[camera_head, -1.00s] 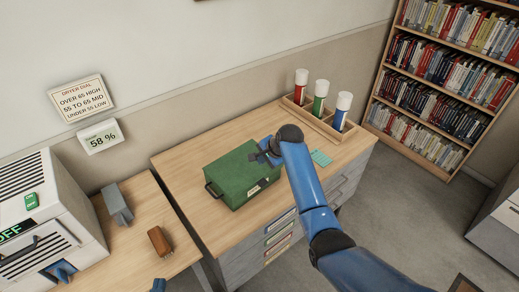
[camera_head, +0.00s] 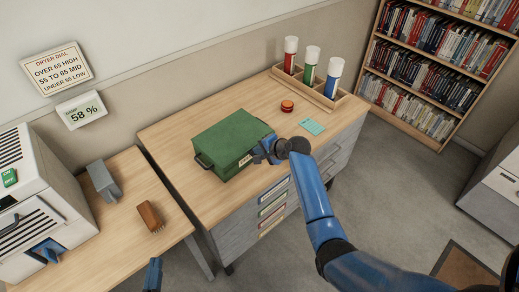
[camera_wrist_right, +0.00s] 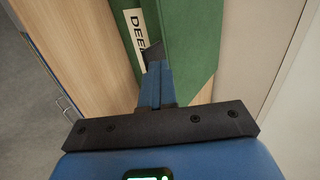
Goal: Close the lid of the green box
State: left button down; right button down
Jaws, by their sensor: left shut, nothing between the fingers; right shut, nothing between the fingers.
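The green box (camera_head: 226,146) sits on the wooden top of the drawer cabinet. It has a dark handle on its left end and a pale label on its front. Its lid lies flat over the top in the head view; I cannot tell whether a small gap remains. My right gripper (camera_head: 257,155) is shut and empty at the box's right front edge. In the right wrist view its fingertips (camera_wrist_right: 152,56) lie beside the label, along the green front and lid edge; contact is unclear. My left gripper (camera_head: 153,274) is shut and empty at the bottom edge, mostly out of view.
Right of the box are a red round object (camera_head: 287,106), a teal card (camera_head: 312,127) and a wooden rack (camera_head: 325,99) with three capped tubes. On the left table are a brush (camera_head: 149,216), a grey block (camera_head: 103,182) and a white machine (camera_head: 45,210).

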jog(key=shift+s+f, duration=0.15)
jog(key=shift+f, duration=0.2)
jog(key=shift+r, duration=0.1)
